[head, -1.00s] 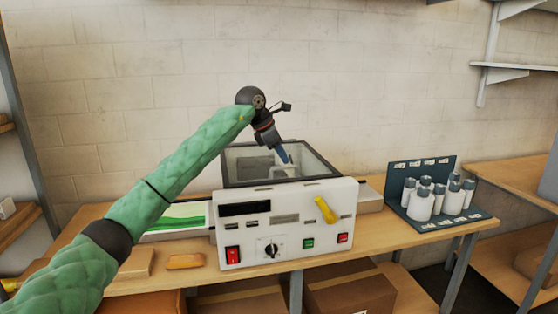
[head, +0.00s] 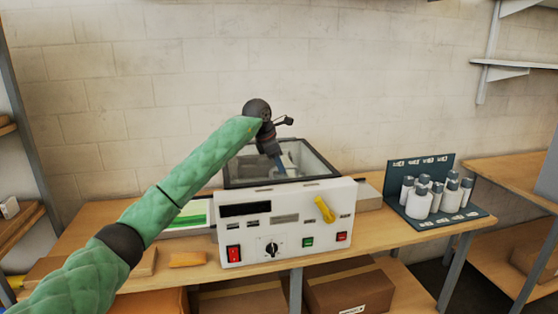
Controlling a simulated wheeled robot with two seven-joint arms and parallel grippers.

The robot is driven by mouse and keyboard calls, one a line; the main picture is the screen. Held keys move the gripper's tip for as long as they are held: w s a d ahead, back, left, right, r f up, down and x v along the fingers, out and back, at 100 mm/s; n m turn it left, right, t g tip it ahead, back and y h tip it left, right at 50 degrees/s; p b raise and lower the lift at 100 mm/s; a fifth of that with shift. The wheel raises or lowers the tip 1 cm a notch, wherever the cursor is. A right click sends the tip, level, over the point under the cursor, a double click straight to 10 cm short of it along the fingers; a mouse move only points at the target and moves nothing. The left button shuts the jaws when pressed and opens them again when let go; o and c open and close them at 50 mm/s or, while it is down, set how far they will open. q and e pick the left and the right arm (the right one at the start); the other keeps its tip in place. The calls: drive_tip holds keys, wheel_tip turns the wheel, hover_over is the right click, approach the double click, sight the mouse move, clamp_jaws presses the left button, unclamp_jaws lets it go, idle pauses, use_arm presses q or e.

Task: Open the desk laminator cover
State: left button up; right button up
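The desk laminator (head: 290,226) is a white box on the wooden table, with a red switch, a dial, buttons and a yellow handle on its front. Its cover (head: 318,159) is a dark-framed, see-through panel on top, behind the front panel. My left gripper (head: 282,170) points down at the cover, its blue fingertips in front of or at the clear panel. I cannot tell whether they touch it, or whether the fingers are apart. My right gripper is not in view.
A dark stand with several white bottles (head: 419,206) is at the right of the table (head: 389,235). A green-and-white sheet (head: 197,216) lies left of the laminator. An orange block (head: 188,259) lies at the front left. Cardboard boxes (head: 349,291) are below.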

use_arm(q)
drive_tip(key=shift+d+f, duration=0.1)
drive_tip(key=shift+f, duration=0.1)
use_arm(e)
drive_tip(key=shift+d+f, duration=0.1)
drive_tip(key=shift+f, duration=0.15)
use_arm(q)
drive_tip(key=shift+c, duration=0.4)
clamp_jaws()
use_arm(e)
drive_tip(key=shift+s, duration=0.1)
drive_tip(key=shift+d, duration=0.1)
